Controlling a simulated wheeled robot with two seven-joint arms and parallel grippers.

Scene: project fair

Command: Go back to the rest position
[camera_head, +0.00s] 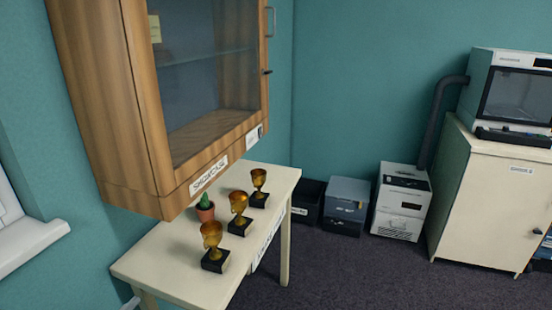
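Neither of my grippers shows in the head view, and no part of my arms is visible. Three gold trophies on black bases stand upright in a row on a cream table (165,268). The near trophy (212,240), the middle trophy (239,208) and the far trophy (259,183) stand apart from each other. A wooden glass-fronted cabinet (105,100) labelled SHOWCASE hangs on the wall above the table. The part of its shelf seen through the glass looks empty.
A small potted cactus (205,211) stands behind the trophies. A black bin (307,200), a grey box (346,204) and a white machine (402,200) stand along the back wall. A cream cupboard (490,205) at right carries a enclosed machine (515,92). The dark carpet (370,270) in front is clear.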

